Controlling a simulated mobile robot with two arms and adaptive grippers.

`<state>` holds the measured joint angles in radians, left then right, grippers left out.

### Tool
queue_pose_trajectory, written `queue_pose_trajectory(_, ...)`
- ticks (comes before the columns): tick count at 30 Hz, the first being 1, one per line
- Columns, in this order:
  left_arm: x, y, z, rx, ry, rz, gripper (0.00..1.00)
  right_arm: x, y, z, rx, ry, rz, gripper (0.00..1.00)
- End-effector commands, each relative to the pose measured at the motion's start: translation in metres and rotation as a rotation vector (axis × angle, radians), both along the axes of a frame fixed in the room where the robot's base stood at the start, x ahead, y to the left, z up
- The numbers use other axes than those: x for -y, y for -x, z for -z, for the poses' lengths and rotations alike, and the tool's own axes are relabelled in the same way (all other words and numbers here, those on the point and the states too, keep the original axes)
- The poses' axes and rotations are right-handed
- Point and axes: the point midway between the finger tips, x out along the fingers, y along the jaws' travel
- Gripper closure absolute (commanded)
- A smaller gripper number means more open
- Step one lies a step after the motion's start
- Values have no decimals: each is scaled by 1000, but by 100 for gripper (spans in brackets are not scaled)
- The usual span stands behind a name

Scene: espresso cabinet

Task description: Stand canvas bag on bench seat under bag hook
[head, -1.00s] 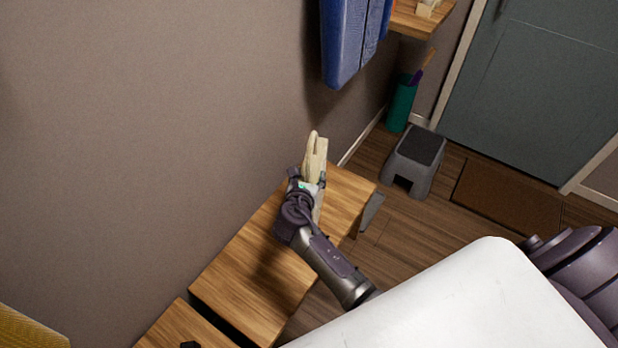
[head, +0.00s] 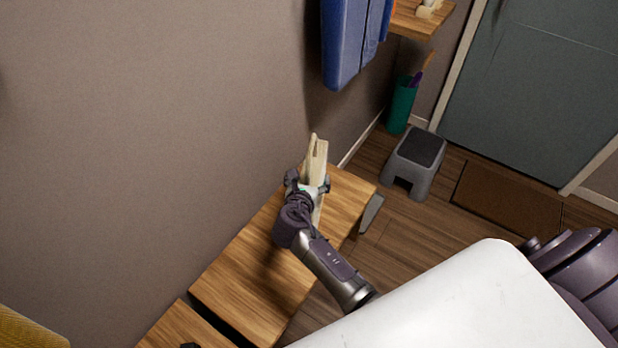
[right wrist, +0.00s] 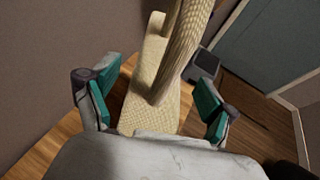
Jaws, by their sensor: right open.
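The cream canvas bag (head: 317,158) stands upright at the far end of the wooden bench seat (head: 250,265), close to the wall, with its handle loop on top. My right gripper (head: 308,186) is at the bag's near side. In the right wrist view the open fingers (right wrist: 155,92) are spread to either side of the bag (right wrist: 150,115), with gaps between the pads and the cloth. The bag's base is partly hidden behind the gripper. No bag hook can be made out. My left gripper is not seen.
Blue garments (head: 345,45) hang on the wall above and beyond the bag. A grey step stool (head: 414,160) and a teal umbrella holder (head: 402,105) stand on the floor past the bench end. A wooden shelf (head: 415,22) is at the top.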

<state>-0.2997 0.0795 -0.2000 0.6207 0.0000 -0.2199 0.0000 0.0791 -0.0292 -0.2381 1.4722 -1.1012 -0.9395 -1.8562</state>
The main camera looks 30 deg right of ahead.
Motion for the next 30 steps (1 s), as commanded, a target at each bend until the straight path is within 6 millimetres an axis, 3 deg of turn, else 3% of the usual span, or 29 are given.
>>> queue_pose_trajectory(15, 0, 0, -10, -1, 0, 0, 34, -56, 74, -37, -2, -2, -1, 15)
queue_pose_trajectory(27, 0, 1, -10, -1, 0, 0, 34, -64, 85, -43, -2, -1, 0, 15)
queue_pose_trajectory(30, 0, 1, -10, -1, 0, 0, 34, -66, 86, -34, -6, -23, -2, 15)
